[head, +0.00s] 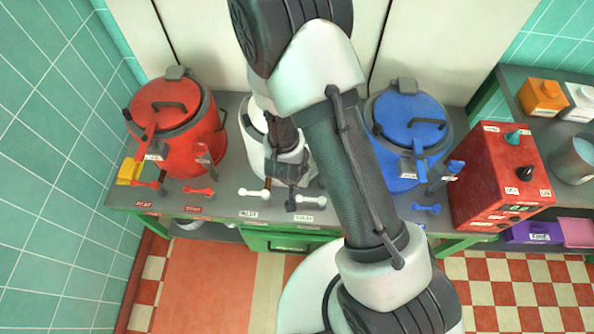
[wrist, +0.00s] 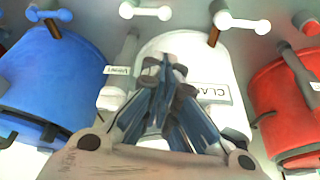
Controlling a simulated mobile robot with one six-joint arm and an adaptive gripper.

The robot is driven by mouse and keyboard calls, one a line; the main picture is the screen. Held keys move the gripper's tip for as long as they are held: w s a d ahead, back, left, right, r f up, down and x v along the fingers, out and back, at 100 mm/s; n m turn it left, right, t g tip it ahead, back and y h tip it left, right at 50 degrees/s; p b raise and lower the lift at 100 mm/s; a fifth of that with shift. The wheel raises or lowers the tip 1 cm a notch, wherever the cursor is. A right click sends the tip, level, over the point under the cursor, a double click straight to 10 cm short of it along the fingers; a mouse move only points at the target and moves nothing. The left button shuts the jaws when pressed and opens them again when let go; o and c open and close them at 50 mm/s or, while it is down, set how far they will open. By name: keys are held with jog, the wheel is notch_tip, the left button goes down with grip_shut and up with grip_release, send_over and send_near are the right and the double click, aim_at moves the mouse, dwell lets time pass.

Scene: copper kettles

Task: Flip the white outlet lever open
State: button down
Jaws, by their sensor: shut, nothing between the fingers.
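The white kettle (head: 254,125) stands mid-counter, largely hidden behind my arm in the head view; its white body (wrist: 190,45) also shows in the wrist view. Two white levers with ball ends lie at its front: a left one (head: 254,193) and a right one (head: 309,199). In the wrist view they appear in reverse order, the right one (wrist: 145,11) and the left one (wrist: 245,22). Their labels are too small to read surely. My gripper (head: 291,203) is shut and empty, between the two levers in the head view. Its fingertips (wrist: 162,65) overlap the white kettle; contact is unclear.
A red kettle (head: 180,130) stands left with two red levers (head: 147,184) in front. A blue kettle (head: 410,125) stands right with a blue lever (head: 426,208). A red control box (head: 495,180) is further right. Copper stems (wrist: 213,36) rise near the levers.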

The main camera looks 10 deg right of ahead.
jog(key=shift+s, duration=0.1)
jog(key=b, duration=0.7)
send_near(311, 199)
jog(key=w+f, duration=0.6)
jog(key=w, duration=0.1)
jog(key=shift+a+f, duration=0.25)
